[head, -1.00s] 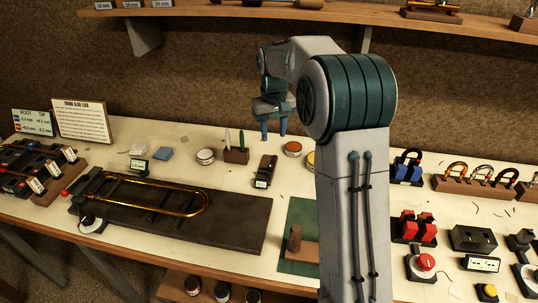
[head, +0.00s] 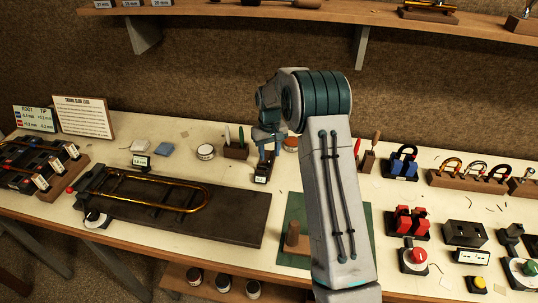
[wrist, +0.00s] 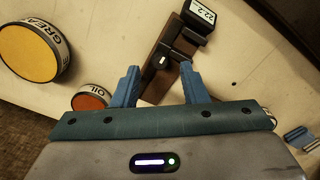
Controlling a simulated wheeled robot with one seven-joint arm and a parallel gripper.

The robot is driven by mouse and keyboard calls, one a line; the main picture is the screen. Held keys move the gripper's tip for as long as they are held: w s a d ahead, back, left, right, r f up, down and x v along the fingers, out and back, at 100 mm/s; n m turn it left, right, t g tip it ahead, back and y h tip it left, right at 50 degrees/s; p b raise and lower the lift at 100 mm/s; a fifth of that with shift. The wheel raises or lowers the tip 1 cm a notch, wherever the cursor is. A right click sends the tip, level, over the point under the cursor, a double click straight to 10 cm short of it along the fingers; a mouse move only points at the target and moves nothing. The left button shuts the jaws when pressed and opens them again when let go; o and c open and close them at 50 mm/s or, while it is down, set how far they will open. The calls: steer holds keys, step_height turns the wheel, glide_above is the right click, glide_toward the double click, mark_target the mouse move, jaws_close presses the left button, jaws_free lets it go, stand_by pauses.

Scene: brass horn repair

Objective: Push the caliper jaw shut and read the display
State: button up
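The caliper (wrist: 170,60) is a dark tool on a brown wooden block, at the upper middle of the wrist view. Its small white display (wrist: 203,12) appears to read 22.2, tilted. In the head view the caliper (head: 262,172) stands on the bench just below my gripper (head: 268,146), which partly covers it. In the wrist view my gripper (wrist: 159,68) is open, its two blue fingers spread with the caliper's dark jaw part between and beyond their tips. I cannot tell whether a finger touches it. Nothing is held.
An orange-lidded oil tin (wrist: 90,98) sits close to the left finger, with a yellow grease tin (wrist: 32,52) beyond. A tool block (head: 236,152) stands left of the caliper. A slide on a dark board (head: 235,225) lies front left; a green mat (head: 296,256) lies in front.

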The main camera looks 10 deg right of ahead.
steer(key=shift+f, duration=1.35)
jaws_close()
steer(key=shift+s+a, duration=0.1)
steer(key=shift+s+a+f+b, duration=0.1)
steer(key=shift+s+a+b, duration=0.2)
steer(key=shift+s, duration=0.15)
steer(key=shift+s+a+b, duration=0.2)
steer(key=shift+s+b, duration=0.05)
steer(key=shift+s, duration=0.2)
steer(key=shift+s+d, duration=0.1)
steer(key=shift+s, duration=0.15)
steer(key=shift+d, duration=0.15)
jaws_free()
steer(key=shift+a, duration=0.2)
